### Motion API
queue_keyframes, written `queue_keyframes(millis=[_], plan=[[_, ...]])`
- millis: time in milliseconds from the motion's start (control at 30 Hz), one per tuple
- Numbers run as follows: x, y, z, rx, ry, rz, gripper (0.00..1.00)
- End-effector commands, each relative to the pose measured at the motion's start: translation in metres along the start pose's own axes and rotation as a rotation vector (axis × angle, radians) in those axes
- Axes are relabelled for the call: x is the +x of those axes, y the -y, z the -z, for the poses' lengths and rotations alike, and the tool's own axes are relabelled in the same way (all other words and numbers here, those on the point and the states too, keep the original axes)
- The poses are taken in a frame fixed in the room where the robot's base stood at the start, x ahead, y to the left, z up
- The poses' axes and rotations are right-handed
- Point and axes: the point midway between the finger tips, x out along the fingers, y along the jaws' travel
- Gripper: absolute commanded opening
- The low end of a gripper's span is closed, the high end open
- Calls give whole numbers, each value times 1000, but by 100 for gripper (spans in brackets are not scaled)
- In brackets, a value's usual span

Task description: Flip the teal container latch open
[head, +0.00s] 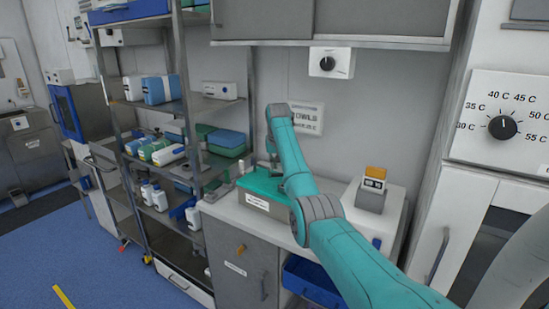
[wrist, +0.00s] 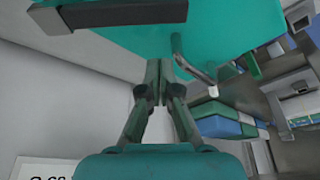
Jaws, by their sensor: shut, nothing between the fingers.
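The teal container (head: 262,204) sits on the white counter with a white label on its front. Its teal surface (wrist: 225,30) fills the top of the wrist view. A bent metal lever (wrist: 192,64) with a pale tip stands out from it, just right of my fingertips; I take this to be the latch. A dark grey bar (wrist: 120,14) crosses the teal surface at upper left. My gripper (wrist: 158,72) is shut and empty, its fingertips close to the container and left of the lever. I cannot tell whether they touch. In the head view my arm hides part of the container.
A block with an orange top (head: 374,180) stands on a white unit right of the container. A metal shelf rack (head: 185,105) with boxes and bottles stands close on the left. A wall dial (head: 328,63) is above the counter. A blue bin (head: 312,282) is below.

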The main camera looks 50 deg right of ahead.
Motion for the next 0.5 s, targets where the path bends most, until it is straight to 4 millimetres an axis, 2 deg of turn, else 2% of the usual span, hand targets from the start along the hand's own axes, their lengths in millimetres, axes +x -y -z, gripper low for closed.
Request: queue_keyframes(millis=[500], plan=[[-11, 0, -29, 0, -2, 0, 0]])
